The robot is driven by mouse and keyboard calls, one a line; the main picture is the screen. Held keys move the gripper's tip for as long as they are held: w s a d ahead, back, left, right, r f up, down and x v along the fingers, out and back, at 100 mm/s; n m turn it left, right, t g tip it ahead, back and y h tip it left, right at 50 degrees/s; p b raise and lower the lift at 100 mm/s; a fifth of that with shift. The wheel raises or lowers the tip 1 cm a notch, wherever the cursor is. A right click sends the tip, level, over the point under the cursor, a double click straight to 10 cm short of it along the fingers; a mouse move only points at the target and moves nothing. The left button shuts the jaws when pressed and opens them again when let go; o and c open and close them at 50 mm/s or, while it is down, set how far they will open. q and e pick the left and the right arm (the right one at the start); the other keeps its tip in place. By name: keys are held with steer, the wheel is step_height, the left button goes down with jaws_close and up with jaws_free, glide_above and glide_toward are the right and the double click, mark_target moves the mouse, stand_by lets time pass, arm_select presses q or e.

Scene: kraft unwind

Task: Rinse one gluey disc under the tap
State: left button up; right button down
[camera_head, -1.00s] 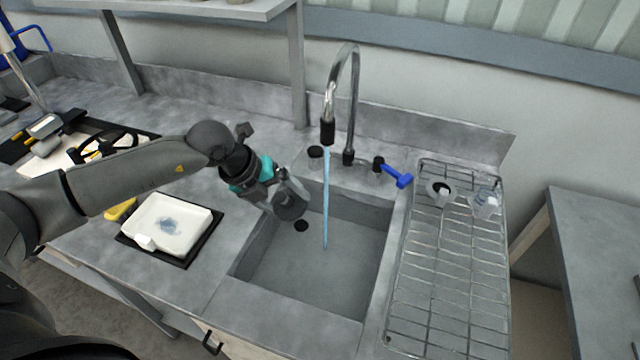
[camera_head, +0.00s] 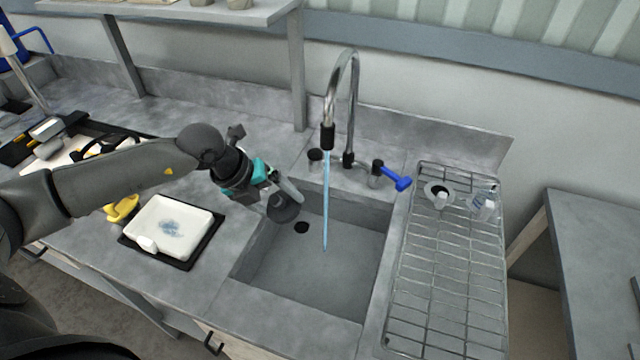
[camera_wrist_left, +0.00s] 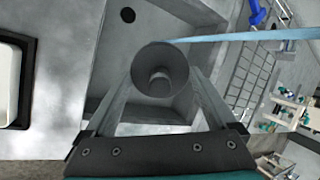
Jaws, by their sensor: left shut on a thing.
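My left gripper (camera_head: 281,190) is over the left back part of the sink (camera_head: 310,285). It is shut on a dark grey disc (camera_head: 284,208), which also shows between the fingers in the left wrist view (camera_wrist_left: 160,70) with a short knob at its middle. The tap (camera_head: 345,100) runs, and a thin blue stream of water (camera_head: 325,200) falls into the basin. The disc is left of the stream, apart from it in the head view. The tap's blue lever (camera_head: 396,181) points to the right. I cannot tell whether glue is on the disc. My right gripper is not in view.
A white tray (camera_head: 196,216) with a bluish smear sits on a dark mat left of the sink. A wire drying rack (camera_head: 445,270) right of the sink holds a grey ringed piece (camera_head: 437,187) and a clear item (camera_head: 485,201). The basin floor is clear around the drain (camera_head: 302,227).

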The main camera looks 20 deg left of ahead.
arm_select(q)
steer(key=s+a+r+p, duration=0.2)
steer(key=r+p, duration=0.1)
steer(key=shift+s, duration=0.4)
